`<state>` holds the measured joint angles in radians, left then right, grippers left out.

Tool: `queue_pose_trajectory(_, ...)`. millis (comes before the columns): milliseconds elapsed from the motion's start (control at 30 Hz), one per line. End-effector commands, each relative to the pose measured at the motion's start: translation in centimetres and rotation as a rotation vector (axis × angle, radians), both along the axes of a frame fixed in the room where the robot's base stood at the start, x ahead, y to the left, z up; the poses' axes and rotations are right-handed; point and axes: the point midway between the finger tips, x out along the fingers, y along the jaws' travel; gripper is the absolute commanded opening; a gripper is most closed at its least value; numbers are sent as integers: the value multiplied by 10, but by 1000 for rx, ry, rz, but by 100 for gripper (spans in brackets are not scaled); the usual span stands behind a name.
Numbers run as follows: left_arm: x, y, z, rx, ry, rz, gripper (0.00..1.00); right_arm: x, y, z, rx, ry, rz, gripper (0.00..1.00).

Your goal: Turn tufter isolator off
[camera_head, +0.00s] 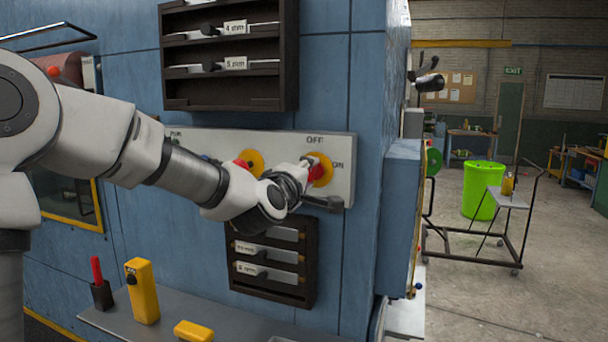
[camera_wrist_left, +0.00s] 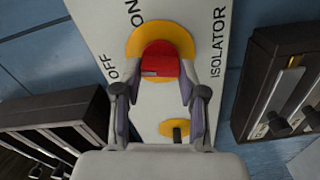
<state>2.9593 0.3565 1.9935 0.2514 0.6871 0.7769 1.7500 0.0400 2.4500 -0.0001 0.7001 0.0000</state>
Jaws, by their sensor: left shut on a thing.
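The isolator is a red handle (camera_head: 317,172) on a round yellow plate (camera_head: 326,168), on a pale panel (camera_head: 346,150) fixed to the blue machine. OFF is printed above it and ON to its right. My left gripper (camera_head: 308,174) reaches in from the left and is shut on the red handle. In the left wrist view, the handle (camera_wrist_left: 160,62) sits between the two fingers (camera_wrist_left: 157,88), with the yellow plate (camera_wrist_left: 137,42) behind it. The gripper partly covers the handle in the head view, and I cannot tell its exact angle. My right gripper is out of view.
Another yellow disc with a red knob (camera_head: 247,160) is left of the isolator. Dark racks hang above (camera_head: 228,86) and below (camera_head: 300,288). A ledge (camera_head: 180,305) holds a yellow device (camera_head: 142,290). A green bin (camera_head: 482,190) and trolley stand on the floor at right.

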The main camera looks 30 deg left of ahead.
Motion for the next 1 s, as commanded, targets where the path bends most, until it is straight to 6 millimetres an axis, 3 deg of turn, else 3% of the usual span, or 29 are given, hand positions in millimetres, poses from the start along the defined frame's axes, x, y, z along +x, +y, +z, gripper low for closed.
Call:
queue_pose_trajectory(400, 0, 0, 2, -214, -56, 0, 7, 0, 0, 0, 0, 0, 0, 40)
queue_pose_trajectory(967, 0, 1, 5, -248, -70, 0, 7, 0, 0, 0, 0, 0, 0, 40)
queue_pose_trajectory(1000, 0, 1, 5, -248, -70, 0, 49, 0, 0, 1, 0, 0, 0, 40)
